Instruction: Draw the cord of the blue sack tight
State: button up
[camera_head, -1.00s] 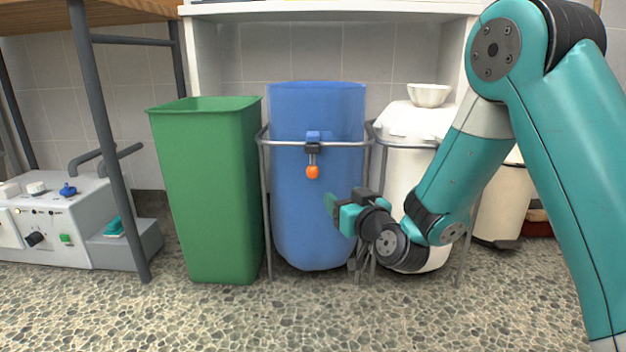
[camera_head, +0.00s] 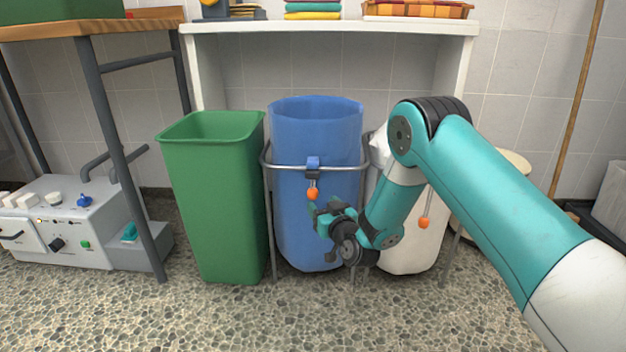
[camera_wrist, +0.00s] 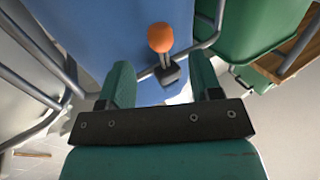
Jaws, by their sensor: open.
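The blue sack (camera_head: 312,225) hangs upright and open-topped in a grey metal ring stand (camera_head: 273,235). My gripper (camera_head: 318,210) is in front of the sack, just below the ball. In the wrist view the orange ball (camera_wrist: 160,37) shows beyond and between the two teal fingers of my open gripper (camera_wrist: 160,85), with nothing held. I cannot tell the exact gap to the ball.
A green bin (camera_head: 215,205) stands close on the left. A white sack (camera_head: 408,240) with its own orange ball (camera_head: 424,223) is on the right, partly behind my arm. A grey control box (camera_head: 65,225) stands far left. The front floor is clear.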

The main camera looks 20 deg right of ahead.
aim_at(315, 198)
jog(key=p, duration=0.2)
jog(key=w+p, duration=0.1)
jog(key=p, duration=0.1)
jog(key=shift+w+a+r, duration=0.2)
jog(key=shift+w+r, duration=0.05)
jog(key=shift+r, duration=0.1)
jog(key=w+p, duration=0.2)
jog(key=p, duration=0.2)
jog(key=shift+w+a+f+p, duration=0.1)
jog(key=shift+w+a+p, duration=0.05)
jog(key=shift+p, duration=0.15)
jog(key=shift+w+a+f+b, duration=0.1)
jog(key=shift+w+f+b, duration=0.15)
jog(key=shift+w+b, duration=0.2)
jog(key=shift+w+a+f+b, duration=0.1)
jog(key=shift+w+f+b, duration=0.15)
jog(key=shift+w+b, duration=0.2)
jog(key=shift+w+r, duration=0.2)
jog(key=shift+w, duration=0.45)
